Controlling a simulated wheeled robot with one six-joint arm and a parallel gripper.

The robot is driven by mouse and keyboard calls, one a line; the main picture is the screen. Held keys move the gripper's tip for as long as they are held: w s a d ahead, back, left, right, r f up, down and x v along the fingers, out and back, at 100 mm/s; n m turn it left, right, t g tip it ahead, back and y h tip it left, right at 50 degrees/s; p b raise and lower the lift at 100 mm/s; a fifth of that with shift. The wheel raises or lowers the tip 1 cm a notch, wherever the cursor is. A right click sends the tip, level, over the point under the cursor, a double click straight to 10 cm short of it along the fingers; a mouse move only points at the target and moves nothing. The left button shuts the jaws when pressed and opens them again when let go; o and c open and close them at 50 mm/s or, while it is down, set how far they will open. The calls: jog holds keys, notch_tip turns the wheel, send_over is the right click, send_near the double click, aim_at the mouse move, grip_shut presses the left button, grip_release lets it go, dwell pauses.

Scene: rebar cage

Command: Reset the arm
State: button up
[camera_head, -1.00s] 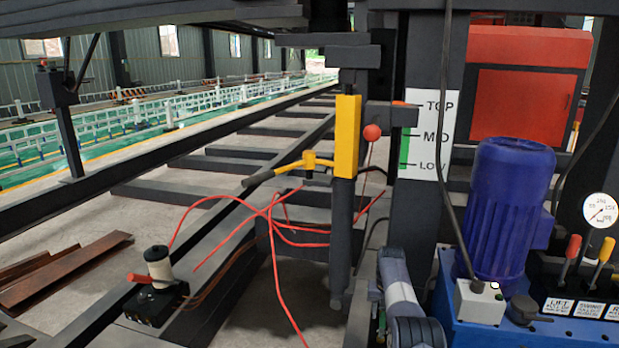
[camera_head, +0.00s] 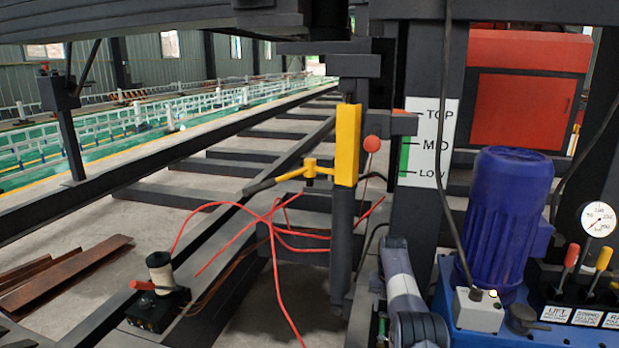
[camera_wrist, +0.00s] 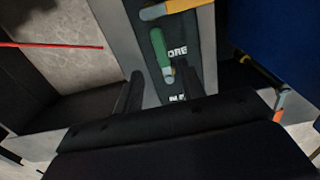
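My gripper (camera_wrist: 160,83) shows in the wrist view with its two dark fingers apart. No object is visibly clamped between them. A green-handled lever (camera_wrist: 160,48) on a dark panel with white lettering appears beyond the fingertips; I cannot tell the exact distance. A yellow handle (camera_wrist: 172,8) lies above it in that view. In the head view, only my grey and white arm link shows at the bottom centre, left of the blue motor (camera_head: 503,225). My gripper is out of that view.
Levers and a pressure gauge (camera_head: 598,219) stand at the right. A yellow clamp post (camera_head: 347,145) and red hoses (camera_head: 270,222) are ahead. A dark beam crosses the top. A small black device with a spool (camera_head: 158,270) sits at lower left.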

aim_at(384, 327)
jog(key=shift+m, duration=0.4)
jog(key=f+b, duration=0.1)
jog(key=f, duration=0.1)
jog(key=f+b, duration=0.1)
jog(key=f, duration=0.1)
jog(key=f+b, duration=0.1)
jog(key=f, duration=0.2)
jog(key=shift+d+f, duration=0.1)
jog(key=shift+d, duration=0.15)
jog(key=shift+s+d+m, duration=0.15)
jog(key=shift+d+m, duration=0.1)
jog(key=shift+m, duration=0.35)
